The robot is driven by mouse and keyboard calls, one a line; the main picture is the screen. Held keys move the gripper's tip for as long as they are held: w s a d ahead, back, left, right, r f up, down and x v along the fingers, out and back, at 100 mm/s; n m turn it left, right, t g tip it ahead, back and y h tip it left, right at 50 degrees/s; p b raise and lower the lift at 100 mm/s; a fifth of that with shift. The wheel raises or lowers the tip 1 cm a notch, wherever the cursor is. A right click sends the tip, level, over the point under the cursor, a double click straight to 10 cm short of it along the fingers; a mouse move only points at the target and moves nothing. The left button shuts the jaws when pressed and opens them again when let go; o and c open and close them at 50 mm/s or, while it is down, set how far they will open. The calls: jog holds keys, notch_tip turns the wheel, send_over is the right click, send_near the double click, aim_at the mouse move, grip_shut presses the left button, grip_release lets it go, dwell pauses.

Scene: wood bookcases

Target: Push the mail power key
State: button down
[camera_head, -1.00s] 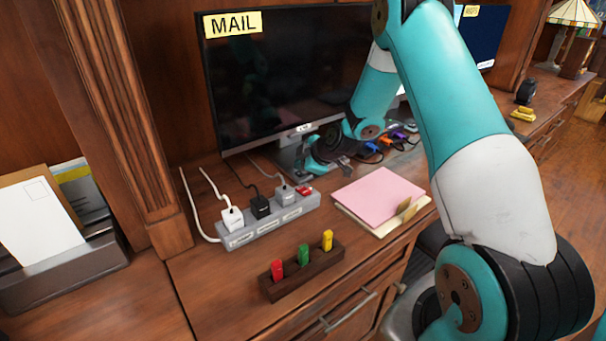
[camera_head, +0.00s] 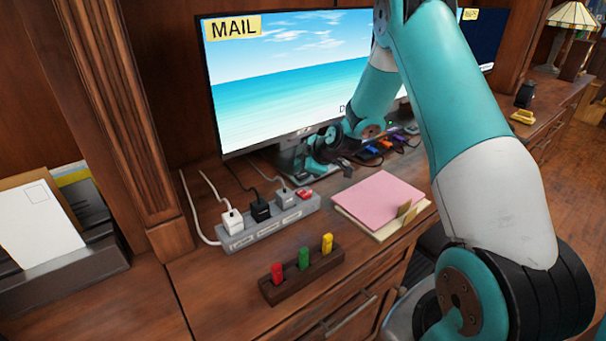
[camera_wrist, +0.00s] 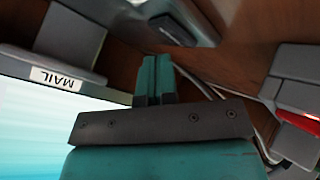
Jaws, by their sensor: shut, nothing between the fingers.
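The MAIL monitor (camera_head: 275,90) stands at the back of the desk, its screen lit with a beach picture. A yellow MAIL tag (camera_head: 234,27) is at its top left. In the wrist view a small white MAIL label (camera_wrist: 57,79) sits on the monitor's lower edge. My gripper (camera_head: 343,166) is low in front of the monitor's lower edge, near its stand. In the wrist view its teal fingers (camera_wrist: 155,66) are together and empty, close to that edge. I cannot make out the power key; the gripper may hide it.
A grey power strip (camera_head: 268,226) with plugs and a red switch lies left of my gripper. A pink folder (camera_head: 378,198) and a wooden block with coloured pegs (camera_head: 300,275) lie in front. A second monitor (camera_head: 484,38) is to the right.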

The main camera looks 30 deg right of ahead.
aim_at(302, 176)
jog(key=shift+r+p, duration=1.5)
jog(key=shift+r, duration=1.45)
